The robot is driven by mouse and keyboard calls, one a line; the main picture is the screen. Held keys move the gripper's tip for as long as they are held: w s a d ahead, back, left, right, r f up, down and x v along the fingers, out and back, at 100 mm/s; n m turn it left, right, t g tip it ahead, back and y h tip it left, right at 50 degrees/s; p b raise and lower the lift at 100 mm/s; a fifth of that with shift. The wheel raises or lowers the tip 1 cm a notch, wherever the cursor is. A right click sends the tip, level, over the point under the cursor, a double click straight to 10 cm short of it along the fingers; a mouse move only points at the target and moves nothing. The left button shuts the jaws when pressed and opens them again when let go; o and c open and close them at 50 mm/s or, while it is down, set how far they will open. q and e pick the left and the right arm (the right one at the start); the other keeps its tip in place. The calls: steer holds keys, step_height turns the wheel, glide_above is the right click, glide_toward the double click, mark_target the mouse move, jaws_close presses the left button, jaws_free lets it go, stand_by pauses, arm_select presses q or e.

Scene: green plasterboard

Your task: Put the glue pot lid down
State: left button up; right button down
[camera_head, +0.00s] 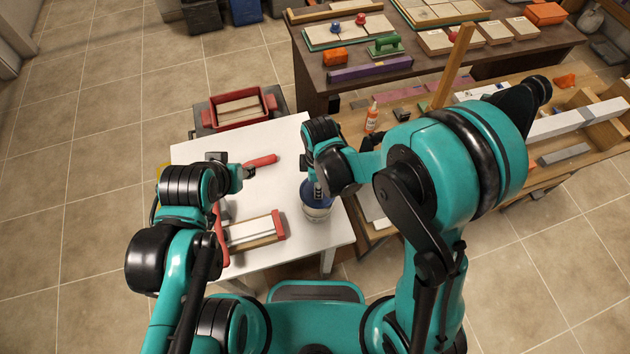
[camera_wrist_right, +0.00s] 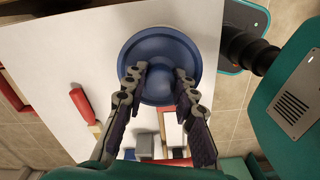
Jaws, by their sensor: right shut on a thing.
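The glue pot lid (camera_wrist_right: 160,50) is a round blue disc with a knob in the right wrist view. My right gripper (camera_wrist_right: 160,82) is shut on its knob from above. In the head view the white glue pot (camera_head: 317,212) stands near the right edge of the white table, with blue at its top. My right gripper (camera_head: 318,190) is directly over it. I cannot tell whether the lid touches the pot. My left gripper (camera_head: 243,171) is above the table's left half, near a red-handled tool (camera_head: 262,160); its finger opening is unclear.
A red bin (camera_head: 236,111) stands behind the white table (camera_head: 290,143). A wooden bench (camera_head: 345,125) with a glue bottle (camera_head: 372,116) is at right. The table's back middle is clear.

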steer(key=w+d+f+b, duration=0.2)
steer(key=w+b, duration=0.3)
steer(key=w, duration=0.2)
steer(key=w+d+f+b, duration=0.1)
steer(key=w+d+b, duration=0.1)
steer(key=w+b, duration=0.35)
steer(key=w+a+f, duration=0.1)
steer(key=a+f, duration=0.1)
steer(key=a, duration=0.1)
steer(key=w+a+f+b, duration=0.1)
steer(key=w+a+f, duration=0.1)
steer(key=a, duration=0.1)
steer(key=w+a+f+b, duration=0.1)
steer(key=w+a+f, duration=0.1)
steer(key=a, duration=0.1)
steer(key=shift+w+a+f, duration=0.15)
steer(key=shift+a+f, duration=0.05)
steer(key=shift+f, duration=0.05)
steer(key=shift+a+f, duration=0.1)
steer(key=shift+f, duration=0.05)
steer(key=shift+f+b, duration=0.8)
steer(key=shift+f, duration=1.15)
